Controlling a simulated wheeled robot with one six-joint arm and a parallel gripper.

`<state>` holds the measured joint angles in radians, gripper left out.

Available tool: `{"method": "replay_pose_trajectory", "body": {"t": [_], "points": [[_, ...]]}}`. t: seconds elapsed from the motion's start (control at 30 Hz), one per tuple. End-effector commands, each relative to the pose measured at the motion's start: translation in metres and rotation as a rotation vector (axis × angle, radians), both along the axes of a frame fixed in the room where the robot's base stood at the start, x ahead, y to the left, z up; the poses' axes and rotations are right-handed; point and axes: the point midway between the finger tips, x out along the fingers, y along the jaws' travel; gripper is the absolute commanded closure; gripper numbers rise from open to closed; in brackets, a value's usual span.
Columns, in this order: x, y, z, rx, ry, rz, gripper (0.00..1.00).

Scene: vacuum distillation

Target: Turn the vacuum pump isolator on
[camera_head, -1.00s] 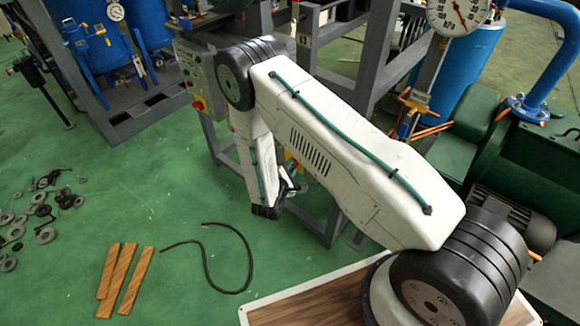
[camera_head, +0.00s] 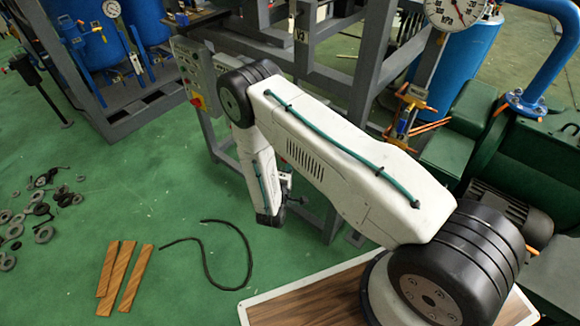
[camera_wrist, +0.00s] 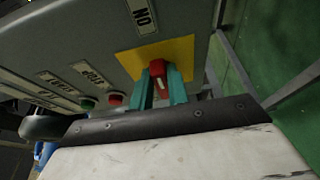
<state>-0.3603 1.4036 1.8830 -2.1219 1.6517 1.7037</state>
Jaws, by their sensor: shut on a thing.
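The isolator is a red knob (camera_wrist: 158,78) with a white mark on a yellow plate (camera_wrist: 125,63), on a grey panel in the wrist view. The knob stands almost upright in this view, tilted slightly. An upside-down "ON" label (camera_wrist: 142,16) sits above the plate. My gripper (camera_wrist: 160,88) has one teal finger on each side of the knob and is shut on it. In the head view, my forearm and wrist hide the fingers and the knob they hold.
A red button (camera_wrist: 116,99) and a green button (camera_wrist: 88,103) sit left of the plate, by a "STOP" label (camera_wrist: 92,75). In the head view, grey frame posts (camera_head: 372,70) stand close behind my arm. A black hose (camera_head: 247,262) and wooden strips (camera_head: 124,275) lie on the green floor.

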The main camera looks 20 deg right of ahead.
Motion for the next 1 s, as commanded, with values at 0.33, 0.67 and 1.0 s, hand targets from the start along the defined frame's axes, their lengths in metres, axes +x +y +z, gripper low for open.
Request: {"method": "replay_pose_trajectory", "body": {"t": [0.33,0.67,1.0], "points": [[-0.002,-0.002,-0.002,0.002,0.000,-0.004,1.00],[-0.001,0.000,-0.001,0.002,-0.002,-0.002,0.62],[-0.022,0.017,-0.002,0.001,0.000,0.004,0.62]]}}
